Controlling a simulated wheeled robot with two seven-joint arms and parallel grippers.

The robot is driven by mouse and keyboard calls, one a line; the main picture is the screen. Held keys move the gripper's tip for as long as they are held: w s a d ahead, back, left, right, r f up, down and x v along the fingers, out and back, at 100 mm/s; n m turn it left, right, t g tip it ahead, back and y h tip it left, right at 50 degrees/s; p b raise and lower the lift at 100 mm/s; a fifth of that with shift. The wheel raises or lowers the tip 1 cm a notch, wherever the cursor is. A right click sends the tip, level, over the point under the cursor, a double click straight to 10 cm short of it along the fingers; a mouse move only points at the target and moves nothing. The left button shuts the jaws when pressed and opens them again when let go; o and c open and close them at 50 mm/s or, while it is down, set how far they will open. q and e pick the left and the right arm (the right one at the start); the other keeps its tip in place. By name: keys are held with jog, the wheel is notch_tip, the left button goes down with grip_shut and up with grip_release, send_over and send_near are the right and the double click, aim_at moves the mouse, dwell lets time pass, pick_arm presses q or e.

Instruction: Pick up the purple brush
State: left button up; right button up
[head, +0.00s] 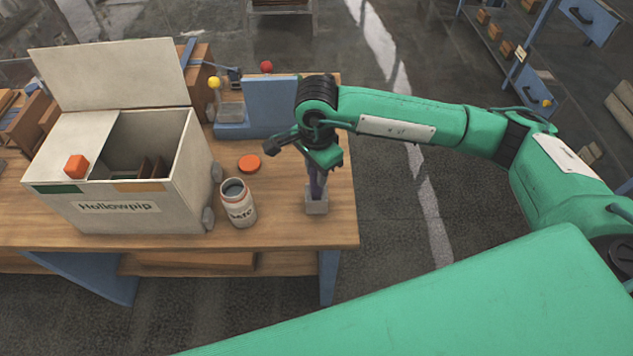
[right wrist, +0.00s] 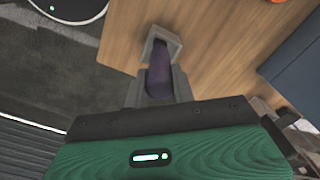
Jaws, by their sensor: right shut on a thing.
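The purple brush (head: 316,186) stands upright in a small grey holder (head: 316,207) near the right end of the wooden table in the head view. My right gripper (head: 317,168) is above the holder, pointing down, and is shut on the brush's upper part. In the right wrist view the purple brush (right wrist: 160,78) lies between the two grey fingers (right wrist: 157,88), and its far end is at the grey holder (right wrist: 161,42). I cannot tell whether the brush's lower end is still inside the holder. My left gripper is not in view.
A white open box marked Hollowpip (head: 120,209) stands on the table (head: 285,231) at left. A blue stand (head: 270,108) with yellow and red knobs is behind.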

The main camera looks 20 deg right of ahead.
jog(key=shift+r, duration=0.6)
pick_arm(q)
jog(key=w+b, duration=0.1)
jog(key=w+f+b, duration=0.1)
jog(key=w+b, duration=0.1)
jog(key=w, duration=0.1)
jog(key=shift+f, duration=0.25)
pick_arm(e)
notch_tip(320, 180, up, 19)
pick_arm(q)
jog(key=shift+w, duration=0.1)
pick_arm(e)
jog(key=shift+f, duration=0.1)
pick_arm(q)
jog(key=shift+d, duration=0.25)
